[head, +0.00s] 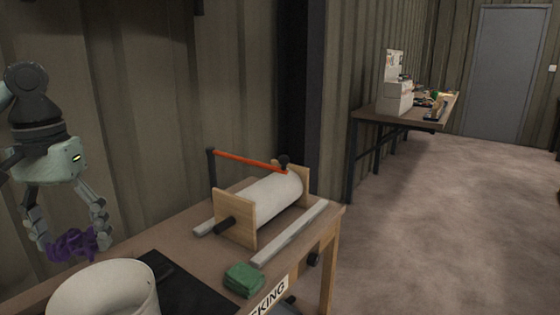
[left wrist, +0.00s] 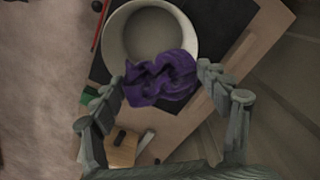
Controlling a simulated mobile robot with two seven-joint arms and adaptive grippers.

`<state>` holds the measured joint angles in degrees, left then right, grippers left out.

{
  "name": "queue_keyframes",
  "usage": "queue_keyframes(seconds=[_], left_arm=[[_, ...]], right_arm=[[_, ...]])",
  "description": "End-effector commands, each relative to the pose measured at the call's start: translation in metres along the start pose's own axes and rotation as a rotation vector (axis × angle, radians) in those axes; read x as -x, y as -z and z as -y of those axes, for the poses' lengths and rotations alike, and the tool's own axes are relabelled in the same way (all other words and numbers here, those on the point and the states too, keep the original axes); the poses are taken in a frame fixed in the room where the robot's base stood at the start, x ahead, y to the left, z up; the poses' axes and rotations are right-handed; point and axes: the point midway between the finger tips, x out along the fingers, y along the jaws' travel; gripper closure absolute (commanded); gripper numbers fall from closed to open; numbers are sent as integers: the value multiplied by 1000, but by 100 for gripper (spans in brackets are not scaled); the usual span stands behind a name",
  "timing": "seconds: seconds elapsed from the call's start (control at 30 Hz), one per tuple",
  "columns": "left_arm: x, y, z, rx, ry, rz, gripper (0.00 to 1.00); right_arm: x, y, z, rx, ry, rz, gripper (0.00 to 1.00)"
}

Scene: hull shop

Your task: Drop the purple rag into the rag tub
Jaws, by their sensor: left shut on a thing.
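The purple rag (head: 72,244) is crumpled and held between the fingers of my left gripper (head: 70,240), in the air above the table. It also shows in the left wrist view (left wrist: 162,78), where it overlaps the near rim of the tub. The rag tub (head: 104,291) is a white round open tub on the table's front left; its pale inside shows in the left wrist view (left wrist: 150,32). In the head view the rag is above and to the left of the tub. My right gripper is not in view.
The wooden table (head: 190,252) also bears a black mat (head: 185,288), a folded green cloth (head: 244,279), a white roll in a wooden stand (head: 272,198) with a red bar, and pale strips. A second table (head: 370,111) with boxes stands farther back. Open floor lies to the right.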

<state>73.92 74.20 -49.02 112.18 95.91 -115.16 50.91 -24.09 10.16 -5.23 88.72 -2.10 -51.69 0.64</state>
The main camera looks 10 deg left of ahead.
Motion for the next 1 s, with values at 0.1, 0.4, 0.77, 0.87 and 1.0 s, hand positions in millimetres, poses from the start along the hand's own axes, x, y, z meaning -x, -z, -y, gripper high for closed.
queue_keyframes(seconds=[0.1, 0.4, 0.77, 0.87, 1.0], left_arm=[[-6, 0, 0, -1, 1, 3, 34], [-35, -1, 0, -2, 1, 5, 34], [-58, 0, 0, -1, 1, 0, 34], [-59, 0, 0, -1, 1, 0, 34], [-59, 0, 0, -1, 1, 0, 34]], right_arm=[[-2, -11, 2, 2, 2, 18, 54], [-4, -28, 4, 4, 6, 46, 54], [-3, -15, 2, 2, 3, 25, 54], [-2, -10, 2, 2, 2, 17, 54], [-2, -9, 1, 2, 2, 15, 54]])
